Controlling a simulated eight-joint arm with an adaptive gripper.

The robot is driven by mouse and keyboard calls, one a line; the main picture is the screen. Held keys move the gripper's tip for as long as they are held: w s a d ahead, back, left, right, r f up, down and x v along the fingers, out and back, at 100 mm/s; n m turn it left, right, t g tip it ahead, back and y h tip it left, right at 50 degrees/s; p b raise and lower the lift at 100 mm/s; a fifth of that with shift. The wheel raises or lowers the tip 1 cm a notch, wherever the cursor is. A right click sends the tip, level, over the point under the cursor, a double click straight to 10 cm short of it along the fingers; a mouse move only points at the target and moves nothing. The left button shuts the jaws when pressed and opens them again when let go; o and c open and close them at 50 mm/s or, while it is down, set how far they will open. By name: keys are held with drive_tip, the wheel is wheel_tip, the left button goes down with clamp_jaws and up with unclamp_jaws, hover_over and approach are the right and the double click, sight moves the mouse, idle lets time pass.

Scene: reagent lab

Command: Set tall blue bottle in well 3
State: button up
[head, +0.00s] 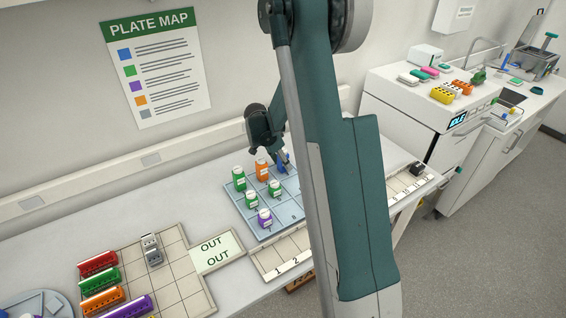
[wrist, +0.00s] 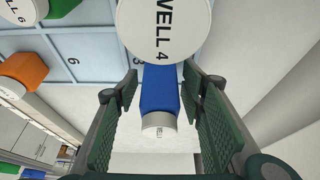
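The tall blue bottle (wrist: 160,90) with a white cap is between the fingers of my gripper (wrist: 161,88) in the wrist view. Narrow gaps show between the bottle and the finger pads, so the gripper looks open around it. A printed 3 is beside it. In the head view the blue bottle (head: 282,167) is below my gripper (head: 283,155), at the back of the blue numbered rack (head: 290,213); my arm hides part of that area. The bottle's base is hidden by a large white disc marked WELL 4 (wrist: 165,28).
Green (head: 239,180), orange (head: 262,171) and purple (head: 264,219) bottles stand close by on the rack. The OUT pad (head: 216,250) is left of the rack.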

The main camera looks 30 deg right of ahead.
drive_tip(key=shift+r, duration=0.15)
drive_tip(key=shift+r, duration=0.1)
drive_tip(key=v, duration=1.2)
idle(0.3)
drive_tip(key=shift+a, duration=0.1)
idle(0.3)
